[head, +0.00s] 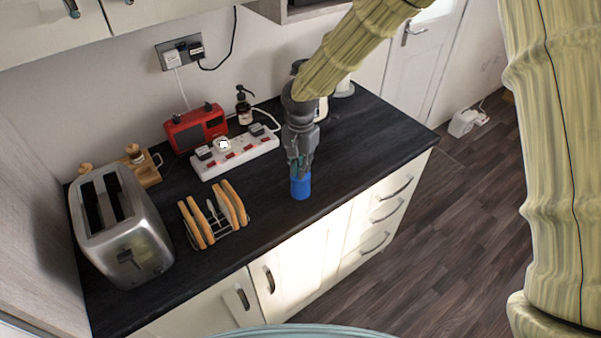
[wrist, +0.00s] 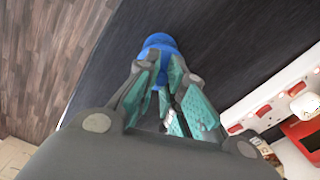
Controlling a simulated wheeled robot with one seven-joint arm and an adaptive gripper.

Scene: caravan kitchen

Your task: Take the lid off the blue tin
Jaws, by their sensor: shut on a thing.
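The blue tin (head: 300,189) stands upright on the dark worktop near its front edge. It also shows in the wrist view (wrist: 158,41), just beyond my fingertips. My gripper (head: 300,171) points down at the tin from above. In the wrist view my gripper's teal-padded fingers (wrist: 163,68) are shut on the top of the tin, at its lid. The fingers hide most of the lid, and I cannot make out a gap between lid and body.
A white power strip (head: 235,155) and a red radio (head: 196,128) lie behind and left of the tin. A toast rack (head: 215,218) and a steel toaster (head: 122,228) stand further left. The worktop right of the tin is clear.

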